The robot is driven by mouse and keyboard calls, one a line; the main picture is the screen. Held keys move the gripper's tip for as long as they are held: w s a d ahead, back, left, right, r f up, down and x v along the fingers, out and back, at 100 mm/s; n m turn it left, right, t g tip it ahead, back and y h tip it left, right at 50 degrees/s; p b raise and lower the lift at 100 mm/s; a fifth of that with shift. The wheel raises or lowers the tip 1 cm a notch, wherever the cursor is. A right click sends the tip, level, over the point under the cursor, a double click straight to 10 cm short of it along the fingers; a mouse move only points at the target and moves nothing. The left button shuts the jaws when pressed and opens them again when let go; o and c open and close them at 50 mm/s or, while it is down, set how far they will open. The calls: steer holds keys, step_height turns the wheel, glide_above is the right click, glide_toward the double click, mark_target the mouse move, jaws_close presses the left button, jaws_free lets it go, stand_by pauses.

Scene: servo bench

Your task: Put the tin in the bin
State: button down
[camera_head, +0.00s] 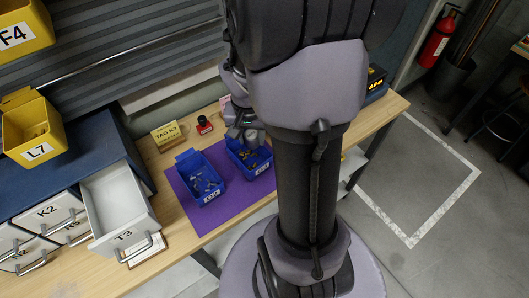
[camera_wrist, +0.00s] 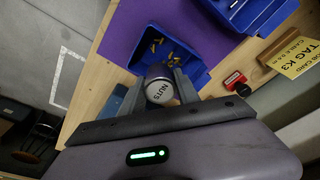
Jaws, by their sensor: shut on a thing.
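The tin (camera_wrist: 160,86), a small round can whose pale end reads NUTS, sits between the two fingers of my gripper (camera_wrist: 162,80) in the wrist view. My gripper is shut on it. A blue bin (camera_wrist: 199,70) with brass-coloured small parts inside lies behind the tin in that view. In the head view my gripper (camera_head: 243,130) is over the back part of this right-hand blue bin (camera_head: 262,170). The tin cannot be told apart from the gripper there. A second blue bin (camera_head: 211,196) with small parts stands to the left.
Both bins stand on a purple mat (camera_head: 232,210) on the wooden bench (camera_head: 178,254). An open drawer T3 (camera_head: 118,205) juts out at left. A TAG K3 card (camera_head: 166,134) and a red-and-black stamp-like object (camera_head: 204,125) stand behind the bins. Yellow bins (camera_head: 34,134) hang at left.

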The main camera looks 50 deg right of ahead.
mark_target(252, 160)
steer(key=f+b, duration=0.1)
steer(key=f, duration=0.4)
steer(key=f+b, duration=0.1)
steer(key=f, duration=0.2)
steer(key=shift+w+a+f+b, duration=0.15)
steer(key=shift+a+f+b, duration=0.05)
steer(key=shift+a+b, duration=0.1)
steer(key=shift+f, duration=0.2)
steer(key=c, duration=1.2)
jaws_free()
steer(key=shift+o, duration=0.2)
